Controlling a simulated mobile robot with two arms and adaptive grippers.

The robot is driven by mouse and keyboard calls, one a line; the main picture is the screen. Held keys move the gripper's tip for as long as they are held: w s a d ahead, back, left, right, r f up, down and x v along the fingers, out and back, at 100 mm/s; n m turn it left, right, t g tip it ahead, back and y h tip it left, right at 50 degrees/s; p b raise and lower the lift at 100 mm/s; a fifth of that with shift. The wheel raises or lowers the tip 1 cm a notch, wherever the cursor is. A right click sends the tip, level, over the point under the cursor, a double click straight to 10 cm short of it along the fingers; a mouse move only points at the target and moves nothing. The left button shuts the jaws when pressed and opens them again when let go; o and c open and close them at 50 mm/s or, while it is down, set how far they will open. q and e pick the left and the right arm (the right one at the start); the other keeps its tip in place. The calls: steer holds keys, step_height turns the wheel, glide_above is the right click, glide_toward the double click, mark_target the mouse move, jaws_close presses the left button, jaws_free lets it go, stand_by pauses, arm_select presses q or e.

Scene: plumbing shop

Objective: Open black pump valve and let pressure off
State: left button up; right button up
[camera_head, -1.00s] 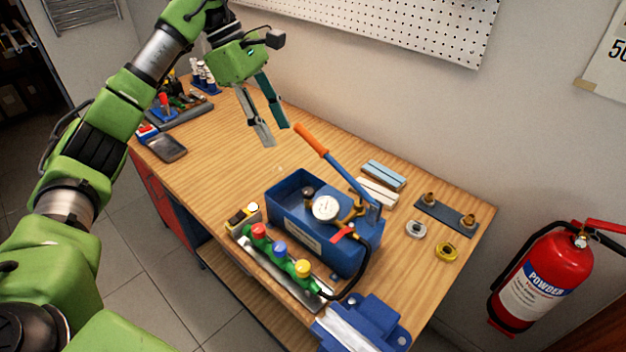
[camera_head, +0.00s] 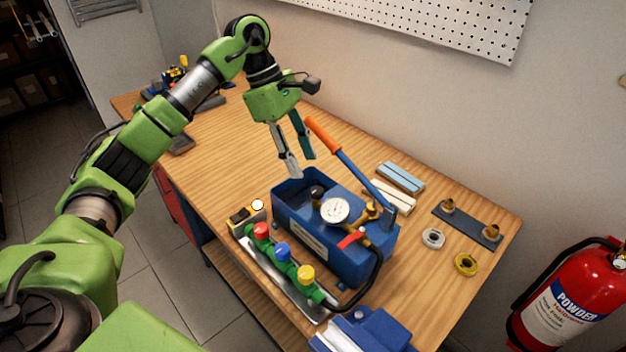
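The blue test pump (camera_head: 318,239) stands on the wooden workbench. It has a white round gauge (camera_head: 335,210), a brass fitting, a red lever (camera_head: 351,239) and an orange-handled pump arm (camera_head: 323,134) tilted up to the left. The right gripper is not in view.
A green manifold with red, blue and yellow caps (camera_head: 283,253) lies in front of the pump. A blue vise (camera_head: 366,330) is at the front edge. Tape rolls (camera_head: 433,238) and a plate with brass fittings (camera_head: 467,225) lie right.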

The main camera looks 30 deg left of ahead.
mark_target(316, 190)
arm_select(q)
steer(key=p+x, duration=0.1)
steer(key=x, duration=0.6)
steer(key=shift+w+d+f+p, duration=0.1)
steer(key=shift+w+f+p, duration=0.1)
steer(key=shift+p, duration=0.1)
jaws_close()
